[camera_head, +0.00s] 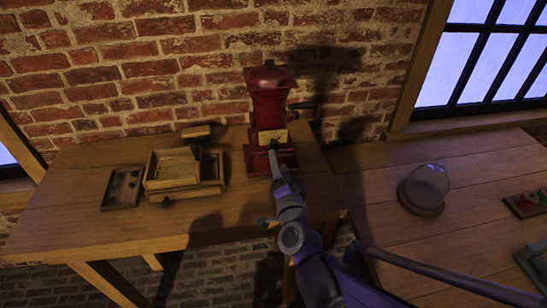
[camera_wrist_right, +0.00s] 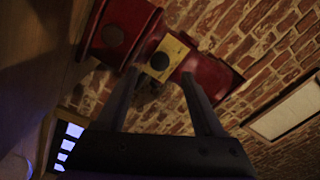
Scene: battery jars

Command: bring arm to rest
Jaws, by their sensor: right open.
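My right arm comes up from the bottom of the head view. Its gripper (camera_head: 274,158) is in front of the lower part of a tall red machine (camera_head: 268,95). In the right wrist view the two fingers of my right gripper (camera_wrist_right: 160,74) stand apart. The red machine (camera_wrist_right: 213,75) and its pale yellow plate (camera_wrist_right: 168,57) show beyond them. I see nothing held between the fingers. Whether the fingertips touch the machine, I cannot tell. My left gripper is not in view.
The machine stands on a wooden table (camera_head: 90,220) against a brick wall. A wooden box (camera_head: 174,170) and a dark tray (camera_head: 121,188) lie to its left. The right-hand table (camera_head: 380,235) holds a glass dome (camera_head: 428,185) and a small tray with coloured pieces (camera_head: 527,203).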

